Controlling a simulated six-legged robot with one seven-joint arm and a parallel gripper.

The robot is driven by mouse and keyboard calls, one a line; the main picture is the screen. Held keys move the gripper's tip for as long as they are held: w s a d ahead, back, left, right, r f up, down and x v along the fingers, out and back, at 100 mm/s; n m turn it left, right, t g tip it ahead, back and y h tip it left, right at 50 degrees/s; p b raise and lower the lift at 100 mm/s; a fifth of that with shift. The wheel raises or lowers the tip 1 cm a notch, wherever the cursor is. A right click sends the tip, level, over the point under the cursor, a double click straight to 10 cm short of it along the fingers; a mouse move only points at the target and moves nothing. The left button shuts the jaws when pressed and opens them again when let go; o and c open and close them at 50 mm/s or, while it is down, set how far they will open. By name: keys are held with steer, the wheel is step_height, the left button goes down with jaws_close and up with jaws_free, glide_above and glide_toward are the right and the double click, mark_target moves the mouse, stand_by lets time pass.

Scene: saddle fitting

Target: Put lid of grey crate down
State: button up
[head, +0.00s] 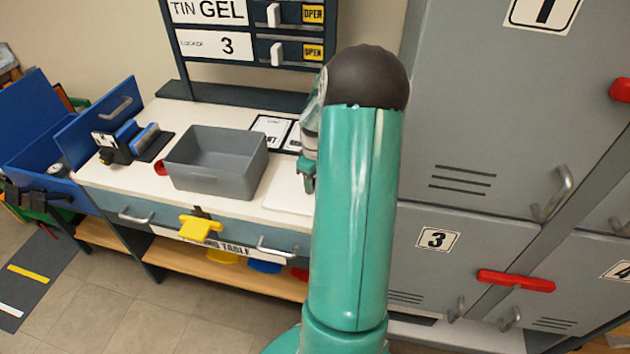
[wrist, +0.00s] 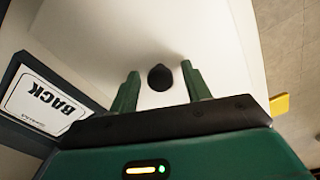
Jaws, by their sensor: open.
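The grey crate (head: 205,181) stands open on the white table, with no lid on its top. A pale flat plate, which looks like the lid (head: 286,196), lies on the table to the right of the crate, partly hidden by my arm. In the wrist view the lid (wrist: 110,45) fills much of the picture and has a dark round knob (wrist: 160,77). My gripper (wrist: 160,80) is open, with one green finger on each side of the knob and a gap to both. In the head view my gripper (head: 307,180) is mostly hidden behind my arm.
A card reading BACK (wrist: 45,102) lies beside the lid. A blue-and-black device (head: 132,142) and a red round thing (head: 160,167) are left of the crate. A yellow piece (head: 200,228) juts from the table front. Grey lockers (head: 480,130) stand at the right.

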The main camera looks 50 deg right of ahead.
mark_target(314, 181)
step_height(314, 181, up, 12)
stand_by(0.4)
steer(key=w+a+r+t+h, duration=0.1)
steer(key=a+r, duration=0.5)
steer(key=a, duration=0.6)
steer(key=w+a+r+t+h, duration=0.15)
steer(key=a+r, duration=0.45)
steer(key=a, duration=0.6)
steer(key=s+a+t+y, duration=0.1)
steer(key=s+a, duration=0.4)
steer(key=a, duration=0.3)
steer(key=s+a+r+t+y, duration=0.1)
steer(key=s+a+t, duration=0.1)
steer(key=s+a, duration=0.3)
steer(key=a, duration=0.4)
steer(key=shift+a+r, duration=0.15)
steer(key=shift+a, duration=0.05)
